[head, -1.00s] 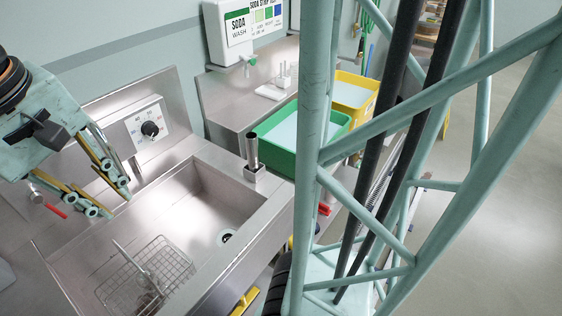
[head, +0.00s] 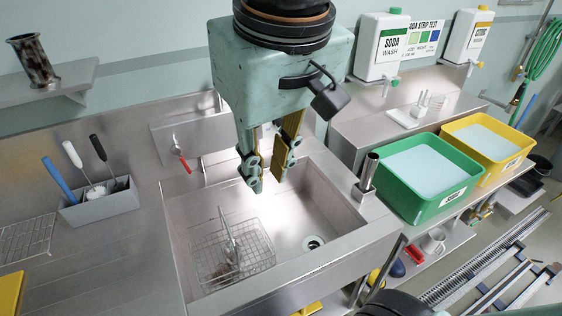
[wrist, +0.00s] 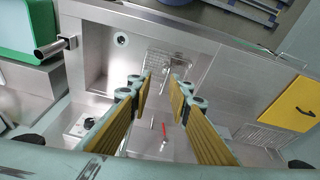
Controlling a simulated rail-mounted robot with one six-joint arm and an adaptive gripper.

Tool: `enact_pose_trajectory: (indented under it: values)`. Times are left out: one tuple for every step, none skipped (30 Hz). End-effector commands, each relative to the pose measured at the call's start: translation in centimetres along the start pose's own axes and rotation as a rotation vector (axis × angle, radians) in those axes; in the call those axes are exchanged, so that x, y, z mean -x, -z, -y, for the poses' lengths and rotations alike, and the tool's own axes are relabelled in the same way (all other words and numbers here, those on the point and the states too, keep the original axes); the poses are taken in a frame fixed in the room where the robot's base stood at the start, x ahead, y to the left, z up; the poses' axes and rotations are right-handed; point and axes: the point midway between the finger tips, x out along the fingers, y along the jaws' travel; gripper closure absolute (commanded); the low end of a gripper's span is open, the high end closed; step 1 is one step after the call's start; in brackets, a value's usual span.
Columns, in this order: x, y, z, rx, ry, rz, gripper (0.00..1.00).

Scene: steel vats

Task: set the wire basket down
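The wire basket (head: 262,262) rests in the left part of the steel sink (head: 335,212), with its thin handle (head: 228,230) standing up and something dark and hard to make out inside. In the wrist view the basket (wrist: 172,67) shows beyond my fingertips. My gripper (head: 267,180) points down above the sink, over and behind the basket, apart from it. Its two yellow-padded fingers are parted and nothing is between them, as the wrist view (wrist: 161,88) also shows.
A green tub (head: 418,200) and a yellow tub (head: 505,163) of pale liquid stand right of the sink. A steel tube (head: 369,170) stands at its right edge. A grey tool holder (head: 100,203) and a wire rack (head: 25,240) are left, where the counter has bare room.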

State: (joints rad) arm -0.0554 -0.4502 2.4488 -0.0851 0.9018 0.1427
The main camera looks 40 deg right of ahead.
Motion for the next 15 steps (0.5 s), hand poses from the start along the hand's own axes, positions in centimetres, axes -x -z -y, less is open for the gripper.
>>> enact_pose_trajectory:
  values:
    - [0.3, -1.1, 0.1, -0.002, 0.011, -0.013, 0.82]
    - [0.4, -1.4, 0.1, 0.001, 0.016, -0.019, 0.82]
    - [0.7, -1.9, 0.1, 0.005, 0.021, -0.029, 0.82]
    - [0.8, -2.2, 0.1, 0.007, 0.026, -0.035, 0.82]
    - [0.9, -2.5, 0.2, 0.009, 0.03, -0.041, 0.82]
    - [1.1, -2.8, 0.2, 0.011, 0.036, -0.05, 0.82]
    - [1.2, -3.0, 0.2, 0.013, 0.039, -0.055, 0.82]
    - [1.4, -3.2, 0.2, 0.015, 0.041, -0.062, 0.82]
    - [1.5, -3.4, 0.3, 0.017, 0.045, -0.068, 0.82]
    - [1.6, -3.6, 0.3, 0.019, 0.047, -0.073, 0.82]
    - [1.7, -3.7, 0.3, 0.02, 0.05, -0.077, 0.82]
    - [1.8, -3.9, 0.3, 0.023, 0.052, -0.081, 0.82]
    - [1.8, -4.0, 0.3, 0.023, 0.053, -0.084, 0.82]
    - [1.9, -4.1, 0.3, 0.024, 0.054, -0.085, 0.82]
    - [1.9, -4.2, 0.3, 0.025, 0.055, -0.087, 0.82]
